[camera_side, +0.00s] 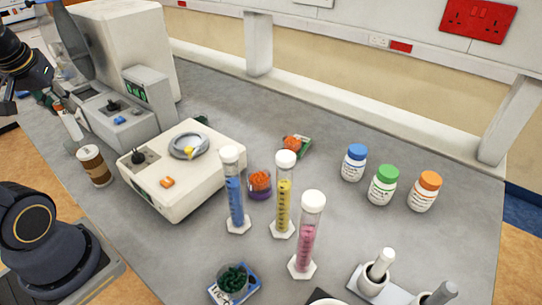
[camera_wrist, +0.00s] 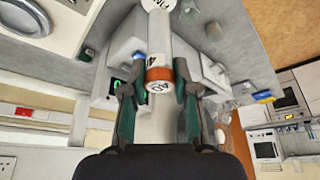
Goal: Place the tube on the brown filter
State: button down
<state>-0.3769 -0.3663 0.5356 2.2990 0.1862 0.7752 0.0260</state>
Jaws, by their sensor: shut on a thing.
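The tube (camera_side: 70,123) is a slim white cylinder, tilted, at the left of the side view. In the wrist view the tube (camera_wrist: 157,32) is pale with dark lettering and an orange-brown band at its near end. My gripper (camera_side: 50,101) is shut on it, with a dark green finger on each side in the wrist view (camera_wrist: 158,90). The brown filter (camera_side: 93,166) is a short brown cylinder with a white top and pale label, upright on the bench. The tube's lower end appears above and left of it, apart in the picture; depth is unclear.
A white machine with a round dish (camera_side: 188,147) stands right of the filter. A grey and white instrument (camera_side: 120,115) is behind. Three measuring cylinders (camera_side: 283,190) and three capped bottles (camera_side: 382,185) stand farther right. The bench edge is close to the filter.

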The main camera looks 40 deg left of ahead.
aim_at(69, 118)
jog(key=shift+w+a+f, duration=0.1)
jog(key=shift+f, duration=0.85)
jog(key=shift+w+a+f, duration=0.1)
jog(key=shift+f, duration=0.85)
jog(key=shift+f, duration=0.1)
jog(key=c, duration=0.9)
grip_release()
jog(key=shift+r, duration=0.2)
jog(key=v, duration=1.1)
jog(key=w+d+f+m+h, duration=0.1)
jog(key=w+d+m, duration=0.1)
jog(key=d, duration=0.5)
jog(key=w+d+f+m+t+h, duration=0.1)
jog(key=w+d+f+m, duration=0.1)
jog(key=d+m, duration=0.2)
jog(key=w+d+f+m+t+h, duration=0.1)
jog(key=w+d+m, duration=0.1)
jog(key=d, duration=0.9)
jog(key=shift+w+f+m, duration=0.25)
jog(key=shift+f+m, duration=0.05)
jog(key=shift+m, duration=0.2)
